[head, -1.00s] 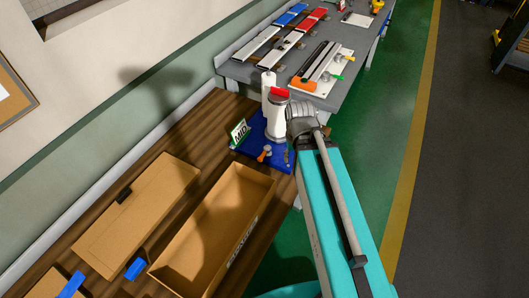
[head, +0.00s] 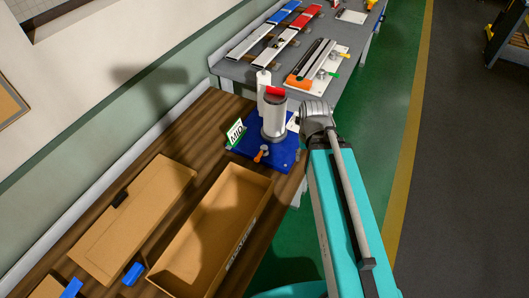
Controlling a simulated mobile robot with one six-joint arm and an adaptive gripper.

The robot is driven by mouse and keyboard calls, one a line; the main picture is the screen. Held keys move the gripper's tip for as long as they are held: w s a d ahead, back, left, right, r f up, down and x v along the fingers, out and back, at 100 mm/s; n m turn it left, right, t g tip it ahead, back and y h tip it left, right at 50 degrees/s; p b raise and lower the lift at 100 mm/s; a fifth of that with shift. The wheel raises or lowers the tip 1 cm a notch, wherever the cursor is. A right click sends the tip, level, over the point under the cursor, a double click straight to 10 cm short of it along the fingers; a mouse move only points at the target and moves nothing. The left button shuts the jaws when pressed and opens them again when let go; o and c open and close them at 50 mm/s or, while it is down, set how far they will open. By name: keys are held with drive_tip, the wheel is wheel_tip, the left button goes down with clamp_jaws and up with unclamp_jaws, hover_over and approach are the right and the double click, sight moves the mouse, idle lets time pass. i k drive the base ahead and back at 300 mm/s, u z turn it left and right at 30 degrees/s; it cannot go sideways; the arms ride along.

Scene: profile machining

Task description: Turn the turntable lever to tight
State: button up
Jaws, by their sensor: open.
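A blue base plate (head: 285,157) lies at the far end of the wooden bench, with a green-and-white MID sign (head: 236,132) at its left edge. My gripper's fingers cannot be made out.
An open cardboard box (head: 207,238) and a flat cardboard piece (head: 134,220) lie in front on the bench. A white bottle (head: 263,90) stands behind the cylinder. A grey table (head: 232,70) with rails and fixtures is beyond. Floor is open at right.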

sight(263, 152)
drive_tip(key=z, duration=0.15)
drive_tip(key=k, duration=1.5)
drive_tip(key=u, duration=0.4)
drive_tip(key=i, duration=1)
drive_tip(key=z, duration=0.1)
